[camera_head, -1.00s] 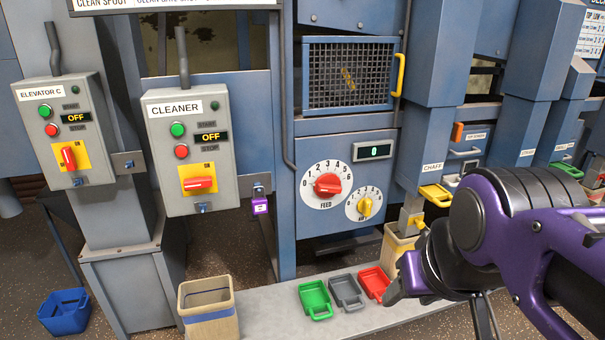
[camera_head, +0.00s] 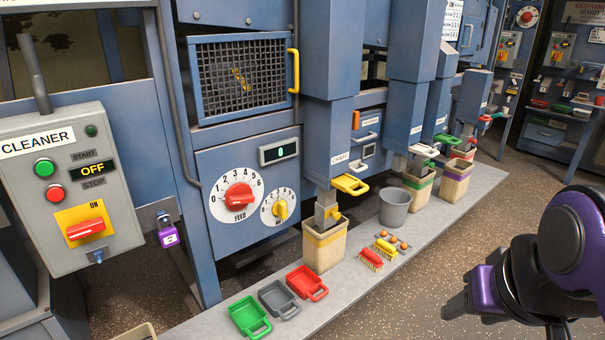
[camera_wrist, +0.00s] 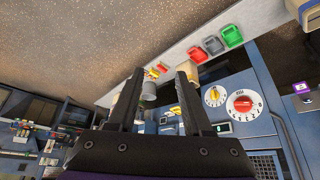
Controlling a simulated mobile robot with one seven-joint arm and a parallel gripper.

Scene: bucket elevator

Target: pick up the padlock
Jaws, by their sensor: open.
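A small purple padlock (camera_head: 168,237) with a white label hangs from a latch on the blue frame, just right of the CLEANER box in the head view. It also shows near the right edge of the wrist view (camera_wrist: 300,87). My gripper (camera_wrist: 157,90) is open, with its two dark fingers apart and nothing between them. It is well away from the padlock, which lies off to the right of the fingers in the wrist view. In the head view my arm is at the lower right, and the fingers cannot be made out clearly.
The CLEANER box (camera_head: 70,195) stands left of the padlock, and the blue feed panel (camera_head: 250,190) right of it. Green (camera_head: 249,317), grey (camera_head: 278,299) and red (camera_head: 307,282) scoops lie on the ledge below. A bin (camera_head: 324,246) and a grey bucket (camera_head: 394,208) stand further along.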

